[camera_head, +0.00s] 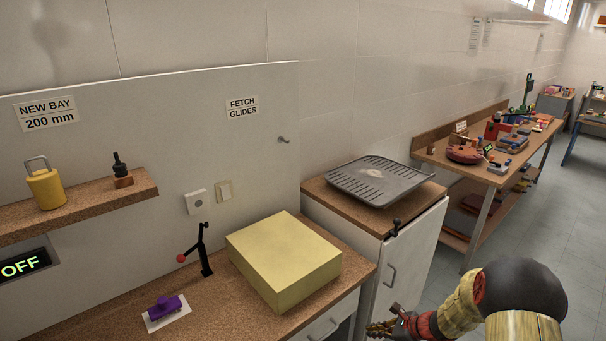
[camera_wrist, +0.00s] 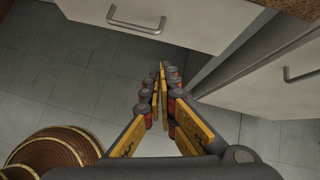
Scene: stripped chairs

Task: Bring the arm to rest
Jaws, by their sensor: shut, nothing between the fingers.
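My gripper (camera_head: 388,327) shows at the bottom of the head view, low in front of the white cabinet and right of the counter. My arm comes in from the lower right and is bent. In the wrist view my gripper (camera_wrist: 160,70) points at the floor and cabinet fronts. Its yellow-sided fingers meet near the tips, with nothing held between them.
A cork-topped counter (camera_head: 215,315) carries a yellow block (camera_head: 283,258), a purple item (camera_head: 164,308) and a black stand with a red knob (camera_head: 200,250). A grey tray (camera_head: 378,180) lies on the white cabinet (camera_head: 412,262). A cluttered workbench (camera_head: 440,156) stands behind. The floor (camera_head: 560,220) at right is clear.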

